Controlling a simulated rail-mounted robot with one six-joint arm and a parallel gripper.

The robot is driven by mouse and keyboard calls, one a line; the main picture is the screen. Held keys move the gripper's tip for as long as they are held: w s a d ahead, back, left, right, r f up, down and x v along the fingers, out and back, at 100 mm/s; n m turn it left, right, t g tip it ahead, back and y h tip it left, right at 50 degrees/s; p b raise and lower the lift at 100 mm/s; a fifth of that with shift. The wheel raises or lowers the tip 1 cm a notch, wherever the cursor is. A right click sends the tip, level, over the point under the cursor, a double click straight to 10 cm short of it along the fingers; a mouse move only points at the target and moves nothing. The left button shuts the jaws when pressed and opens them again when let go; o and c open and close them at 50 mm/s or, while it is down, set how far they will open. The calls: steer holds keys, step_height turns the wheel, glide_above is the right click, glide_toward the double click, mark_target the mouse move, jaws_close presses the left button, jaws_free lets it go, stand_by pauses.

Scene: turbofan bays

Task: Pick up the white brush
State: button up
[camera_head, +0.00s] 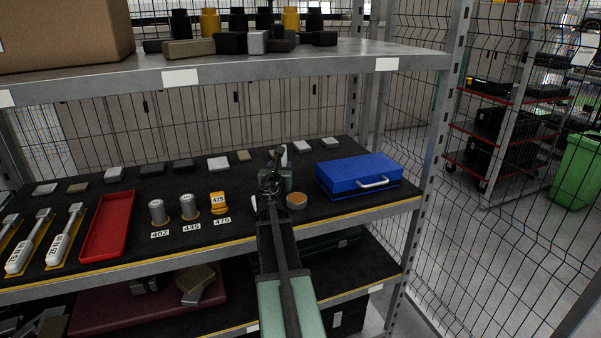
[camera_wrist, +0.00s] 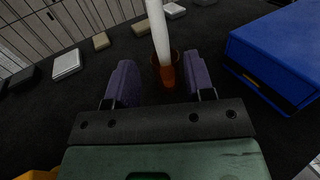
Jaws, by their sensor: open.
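The white brush (camera_wrist: 158,28) stands roughly upright ahead of my gripper in the wrist view. Its white shaft runs out of the top edge, and its lower end is orange, with a brownish round rim around it. My gripper (camera_wrist: 160,72) is open, with its two purple fingers spread to the left and right of the brush's lower end; contact cannot be told. In the head view, my gripper (camera_head: 273,172) is over the dark middle shelf, largely hidden by my arm. A small white piece (camera_head: 284,156) shows just behind it, probably the brush.
A blue case (camera_head: 358,178) lies close on the right. A round orange-topped tin (camera_head: 296,200) sits beside my gripper. Grey cylinders (camera_head: 189,207), a yellow item (camera_head: 219,202) and a red tray (camera_head: 108,226) are to the left. The upper shelf (camera_head: 300,66) hangs above.

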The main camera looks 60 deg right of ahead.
mark_target(284, 156)
steer(key=x, duration=1)
steer(key=shift+w+d+r, duration=0.2)
steer(key=shift+d, duration=0.05)
steer(key=shift+a, duration=0.1)
steer(key=shift+c, duration=0.3)
jaws_close()
